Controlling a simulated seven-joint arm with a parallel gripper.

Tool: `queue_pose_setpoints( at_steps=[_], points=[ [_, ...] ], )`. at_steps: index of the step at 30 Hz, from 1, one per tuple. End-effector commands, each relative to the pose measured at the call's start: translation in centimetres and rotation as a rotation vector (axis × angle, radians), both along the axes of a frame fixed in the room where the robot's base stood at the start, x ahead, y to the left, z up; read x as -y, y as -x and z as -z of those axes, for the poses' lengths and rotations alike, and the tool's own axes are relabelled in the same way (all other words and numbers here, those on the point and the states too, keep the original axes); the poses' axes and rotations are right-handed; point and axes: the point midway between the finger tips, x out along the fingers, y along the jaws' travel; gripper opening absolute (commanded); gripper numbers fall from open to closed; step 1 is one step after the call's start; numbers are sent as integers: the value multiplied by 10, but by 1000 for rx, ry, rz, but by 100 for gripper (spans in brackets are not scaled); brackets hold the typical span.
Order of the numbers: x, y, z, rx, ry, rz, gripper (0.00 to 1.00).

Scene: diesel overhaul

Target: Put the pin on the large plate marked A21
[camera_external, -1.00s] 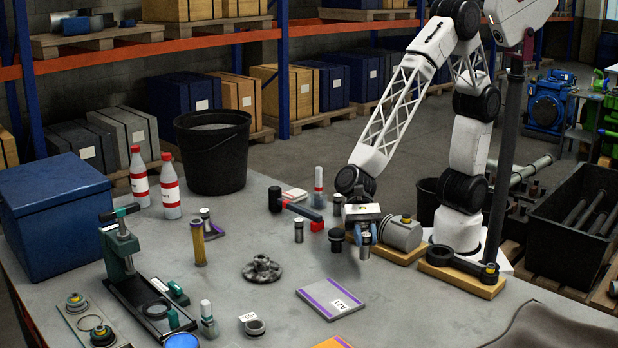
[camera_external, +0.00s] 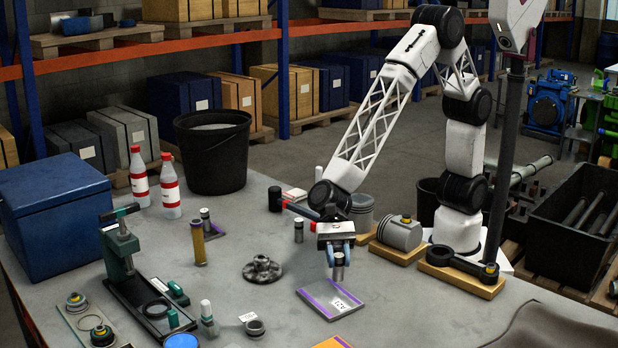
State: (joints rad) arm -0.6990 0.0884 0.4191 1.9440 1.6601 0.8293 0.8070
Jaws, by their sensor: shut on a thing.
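The large plate marked A21 (camera_external: 318,301) lies flat on the grey table at the centre front. It is grey with purple edge strips and a white A21 label. My gripper (camera_external: 339,256) points down and is shut on a short metal pin (camera_external: 338,272). The pin is upright, with its lower end showing below the fingers. In the picture it is at the plate's far edge; I cannot tell how high it is above the surface.
A dark lobed part (camera_external: 262,270) stands left of the plate, and a small ring part (camera_external: 255,328) is in front. An orange plate (camera_external: 334,343) lies at the front edge. Clear table lies right of the plate.

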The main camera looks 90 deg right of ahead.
Motion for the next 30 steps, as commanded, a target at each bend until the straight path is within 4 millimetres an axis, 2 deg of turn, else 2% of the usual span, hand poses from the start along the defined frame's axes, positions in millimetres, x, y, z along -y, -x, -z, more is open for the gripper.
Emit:
queue_pose_setpoints(
  at_steps=[11,21,30],
  points=[
    [0,0,1,0,0,0,0],
    [0,0,31,-1,1,0,0],
    [0,-1,35,0,0,1,0]
  ],
)
